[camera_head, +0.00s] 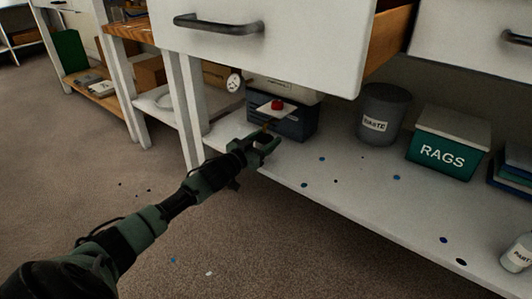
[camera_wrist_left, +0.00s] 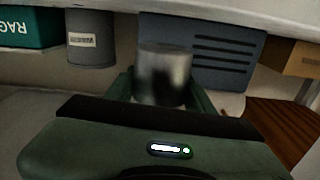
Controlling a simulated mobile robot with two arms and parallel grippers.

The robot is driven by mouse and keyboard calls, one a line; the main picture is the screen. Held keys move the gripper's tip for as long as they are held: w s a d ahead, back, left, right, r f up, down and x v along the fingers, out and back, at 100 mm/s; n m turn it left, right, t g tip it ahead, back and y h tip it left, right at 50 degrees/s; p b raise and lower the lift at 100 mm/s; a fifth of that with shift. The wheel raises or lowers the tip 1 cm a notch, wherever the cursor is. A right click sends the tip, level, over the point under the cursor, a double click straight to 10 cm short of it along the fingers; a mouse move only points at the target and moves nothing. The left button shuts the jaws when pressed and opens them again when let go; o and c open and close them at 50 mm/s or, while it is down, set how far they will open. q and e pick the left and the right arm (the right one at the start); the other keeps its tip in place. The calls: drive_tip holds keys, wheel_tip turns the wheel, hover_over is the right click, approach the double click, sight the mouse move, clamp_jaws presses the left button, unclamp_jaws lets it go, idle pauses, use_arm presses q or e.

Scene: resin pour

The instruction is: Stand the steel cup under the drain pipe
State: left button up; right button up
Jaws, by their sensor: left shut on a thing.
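The steel cup (camera_wrist_left: 163,78) shows in the left wrist view, which is upside down. It is between the fingers of my left gripper (camera_wrist_left: 163,92), which is shut on it. In the head view, my left gripper (camera_head: 264,142) is at the front edge of the low shelf, in front of a blue-grey vented box (camera_head: 296,122) with a red knob on top. I cannot make out the cup there. A tiny brownish piece (camera_head: 267,127) just above the fingers may be the drain pipe; it is too small to tell. My right gripper is not in view.
A round dial (camera_head: 234,83) is beside the blue-grey box. A grey waste bin (camera_head: 382,115) and a green RAGS box (camera_head: 448,143) stand to the right on the low shelf (camera_head: 345,182). An open drawer (camera_head: 270,40) overhangs the shelf. The shelf front is mostly clear.

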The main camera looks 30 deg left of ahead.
use_arm(q)
wheel_tip(320, 180, down, 3)
drive_tip(key=b, duration=0.3)
drive_tip(key=shift+f, duration=0.35)
drive_tip(key=shift+r, duration=0.1)
drive_tip(key=o, duration=1.5)
